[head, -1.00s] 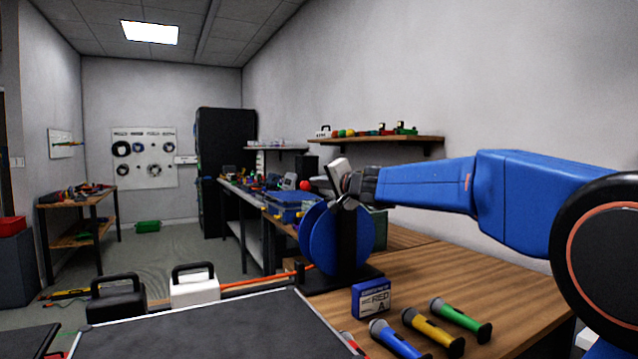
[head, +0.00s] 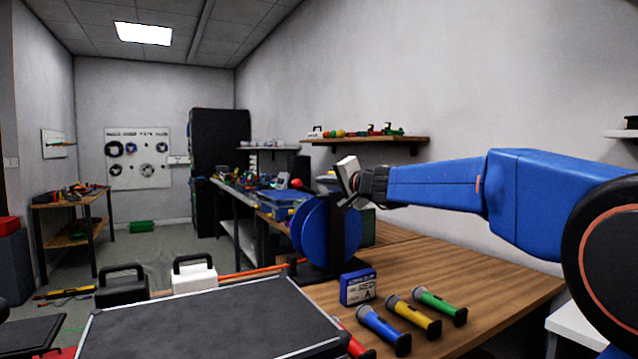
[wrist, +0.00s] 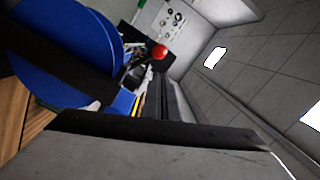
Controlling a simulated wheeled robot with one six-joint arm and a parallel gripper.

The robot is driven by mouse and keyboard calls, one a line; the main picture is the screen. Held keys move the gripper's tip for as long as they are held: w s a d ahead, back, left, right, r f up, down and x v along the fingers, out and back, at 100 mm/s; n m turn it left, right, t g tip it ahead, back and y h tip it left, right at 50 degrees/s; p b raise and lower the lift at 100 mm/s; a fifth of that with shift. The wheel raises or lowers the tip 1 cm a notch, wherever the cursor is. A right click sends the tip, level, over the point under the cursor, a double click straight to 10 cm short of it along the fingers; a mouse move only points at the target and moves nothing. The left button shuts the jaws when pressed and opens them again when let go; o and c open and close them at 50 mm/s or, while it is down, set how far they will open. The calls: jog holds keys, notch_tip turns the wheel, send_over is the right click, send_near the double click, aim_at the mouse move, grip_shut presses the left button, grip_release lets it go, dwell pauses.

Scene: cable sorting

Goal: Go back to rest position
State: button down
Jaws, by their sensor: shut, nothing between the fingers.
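My gripper (head: 352,190) is at the end of my blue arm, raised above the wooden table (head: 455,275). It is shut and empty, beside the upper right of the blue cable reel (head: 322,238), which stands upright on a black stand. I cannot tell from the head view whether it touches the stand. In the wrist view the blue reel (wrist: 65,45) fills the upper left, and a dark and grey gripper part spans the bottom.
A blue box labelled RED A (head: 358,288) and blue, yellow and green torch-like handles (head: 412,318) lie at the table's front. A black case (head: 215,325) is at front left. A white case (head: 194,278) stands behind it. A shelf (head: 365,141) hangs above.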

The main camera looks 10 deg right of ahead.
jog(key=s+a+f+n+g, duration=0.1)
jog(key=s+f+n+g, duration=0.1)
jog(key=s+f, duration=0.55)
jog(key=s+f+n+g, duration=0.2)
jog(key=s+f, duration=0.2)
jog(key=s, duration=0.6)
jog(key=s+a+f+n+g, duration=0.1)
jog(key=s+f+n+g, duration=0.1)
jog(key=s+f, duration=0.55)
jog(key=s+d+f+g+h, duration=0.1)
jog(key=s+d+f+h, duration=0.1)
jog(key=s+d+f, duration=0.2)
jog(key=s+d+f+n+g+h, duration=0.1)
jog(key=s+d+f, duration=0.3)
jog(key=s+f, duration=0.5)
jog(key=s+d+f+n+g+h, duration=0.1)
jog(key=s+d+f+g+h, duration=0.2)
jog(key=s, duration=1)
notch_tip(320, 180, down, 4)
jog(key=shift+s+d+r+h, duration=0.1)
jog(key=shift+s+d+h, duration=0.15)
jog(key=shift+d+h, duration=0.35)
